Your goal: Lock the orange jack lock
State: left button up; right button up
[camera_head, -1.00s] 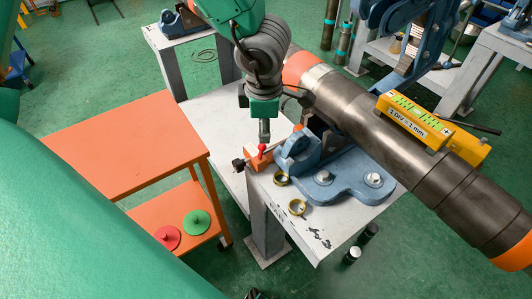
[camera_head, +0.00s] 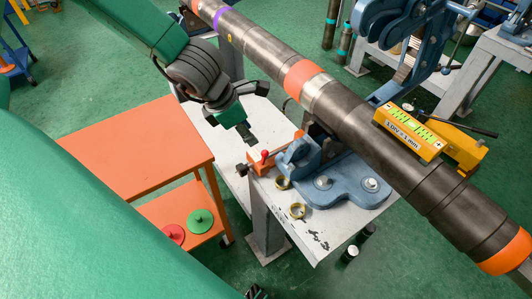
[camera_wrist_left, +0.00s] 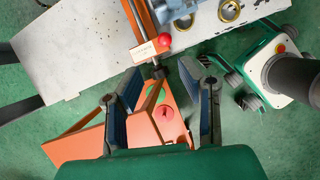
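The orange jack lock (camera_head: 262,167) sits at the left corner of the grey bench, beside the blue vise. It has a red ball knob (camera_head: 264,154) on top and a dark end knob (camera_head: 242,169) at its left. In the left wrist view the jack lock (camera_wrist_left: 148,50) lies just beyond the fingertips, with its red ball (camera_wrist_left: 164,39) on its right. My left gripper (camera_head: 250,138) is tilted above and behind the jack lock, apart from it. In the wrist view its fingers (camera_wrist_left: 163,72) are spread and empty. My right gripper is not seen.
A long dark pipe (camera_head: 347,104) crosses over the blue vise base (camera_head: 345,185). A yellow level (camera_head: 410,132) sits on the pipe. Two brass rings (camera_head: 297,211) lie on the bench. An orange cart (camera_head: 140,150) stands left, with red and green discs on its lower shelf.

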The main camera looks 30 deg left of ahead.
aim_at(263, 152)
pick_arm(q)
jog(key=x, duration=0.2)
jog(key=b+x, duration=0.1)
jog(key=x, duration=0.1)
jog(key=b+x, duration=0.1)
jog(key=x, duration=0.2)
jog(key=shift+d, duration=0.4)
jog(key=x, duration=0.2)
jog(key=b+x, duration=0.1)
jog(key=x, duration=0.2)
jog(key=shift+w+a+f, duration=0.1)
jog(key=shift+a+f, duration=0.2)
jog(key=shift+f, duration=0.1)
jog(key=shift+w+d, duration=0.1)
jog(key=shift+d, duration=0.2)
grip_shut()
jog(key=shift+a+f, duration=0.1)
jog(key=shift+f, duration=0.05)
